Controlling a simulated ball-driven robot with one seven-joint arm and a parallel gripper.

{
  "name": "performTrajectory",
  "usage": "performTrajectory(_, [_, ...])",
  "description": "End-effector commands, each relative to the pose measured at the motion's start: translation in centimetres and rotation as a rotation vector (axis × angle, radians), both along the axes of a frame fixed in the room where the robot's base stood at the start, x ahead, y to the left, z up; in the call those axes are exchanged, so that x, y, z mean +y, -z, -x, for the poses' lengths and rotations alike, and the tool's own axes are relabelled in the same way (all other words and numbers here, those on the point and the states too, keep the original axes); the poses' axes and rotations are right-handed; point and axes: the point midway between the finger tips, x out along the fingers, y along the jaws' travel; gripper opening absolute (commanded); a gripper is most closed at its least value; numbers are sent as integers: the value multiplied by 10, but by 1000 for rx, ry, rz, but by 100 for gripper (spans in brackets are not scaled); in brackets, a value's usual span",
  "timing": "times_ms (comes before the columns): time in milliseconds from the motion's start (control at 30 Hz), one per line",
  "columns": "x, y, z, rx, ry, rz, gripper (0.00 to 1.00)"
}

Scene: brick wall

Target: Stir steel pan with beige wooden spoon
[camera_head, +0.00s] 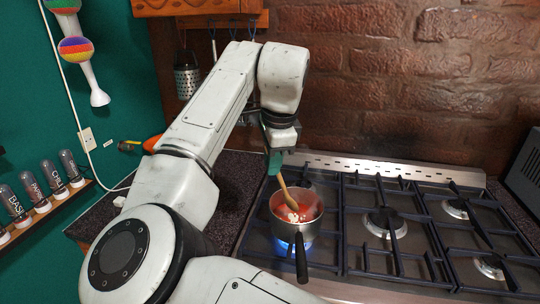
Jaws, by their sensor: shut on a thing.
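The steel pan (313,229) stands on the left front burner of the stove, over a blue flame. Its black handle points toward the front. Red food with a pale patch is in the pan. The beige wooden spoon (286,191) slants down into the pan, its lower end at the food. My gripper (274,163) is above the pan's back left side, shut on the upper end of the spoon. The arm's end partly hides the fingers.
The gas stove (400,280) has dark grates and empty burners to the right of the pan. A brick wall (420,90) rises behind it. A metal grater (187,78) hangs at the back left. Spice jars (35,190) line a shelf at the left.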

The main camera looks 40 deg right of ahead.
Motion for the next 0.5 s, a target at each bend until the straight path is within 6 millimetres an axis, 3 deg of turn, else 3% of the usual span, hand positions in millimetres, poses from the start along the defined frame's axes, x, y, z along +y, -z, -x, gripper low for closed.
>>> performTrajectory(500, [-15,36,-2,0,0,1,0])
